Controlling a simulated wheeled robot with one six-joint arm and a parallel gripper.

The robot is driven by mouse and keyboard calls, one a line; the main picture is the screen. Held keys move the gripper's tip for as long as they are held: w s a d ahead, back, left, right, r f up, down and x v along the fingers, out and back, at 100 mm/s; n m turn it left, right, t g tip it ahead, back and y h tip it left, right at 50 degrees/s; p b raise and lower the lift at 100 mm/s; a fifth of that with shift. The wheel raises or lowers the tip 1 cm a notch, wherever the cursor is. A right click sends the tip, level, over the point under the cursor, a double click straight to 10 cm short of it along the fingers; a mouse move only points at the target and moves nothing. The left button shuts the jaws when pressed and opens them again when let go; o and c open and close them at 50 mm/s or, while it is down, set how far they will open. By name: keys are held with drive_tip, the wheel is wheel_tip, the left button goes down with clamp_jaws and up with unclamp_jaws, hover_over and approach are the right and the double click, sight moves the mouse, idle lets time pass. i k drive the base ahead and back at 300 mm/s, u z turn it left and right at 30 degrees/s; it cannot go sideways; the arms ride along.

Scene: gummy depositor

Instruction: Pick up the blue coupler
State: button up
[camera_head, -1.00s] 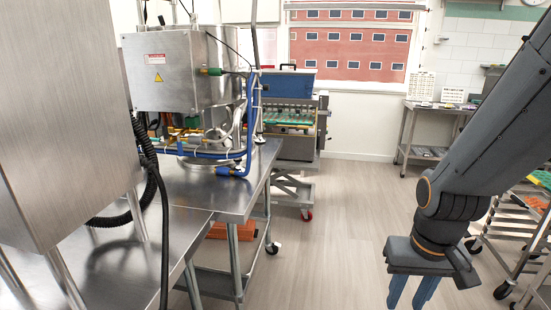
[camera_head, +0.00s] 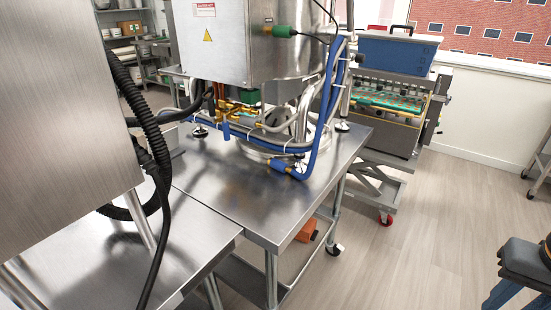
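The blue coupler (camera_head: 281,166) is at the lower end of a blue hose (camera_head: 318,130), low over the metal table in front of the machine's round base. I cannot tell whether it touches the tabletop. My gripper (camera_head: 516,300) is at the lower right edge of the head view, partly cut off. Its blue fingers are apart with nothing seen between them. It is far to the right of the coupler, over the floor side.
The steel table (camera_head: 230,196) has clear space in front of the coupler. A steel housing (camera_head: 55,110) and black hoses (camera_head: 150,140) stand at the left. The machine's metal box (camera_head: 255,45) hangs above. A tray machine (camera_head: 395,105) stands behind; the floor (camera_head: 440,220) at right is open.

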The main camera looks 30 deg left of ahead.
sight(276, 164)
drive_tip(key=u, duration=0.6)
drive_tip(key=i, duration=0.75)
drive_tip(key=u, duration=1.25)
drive_tip(key=i, duration=0.35)
drive_tip(key=u, duration=0.3)
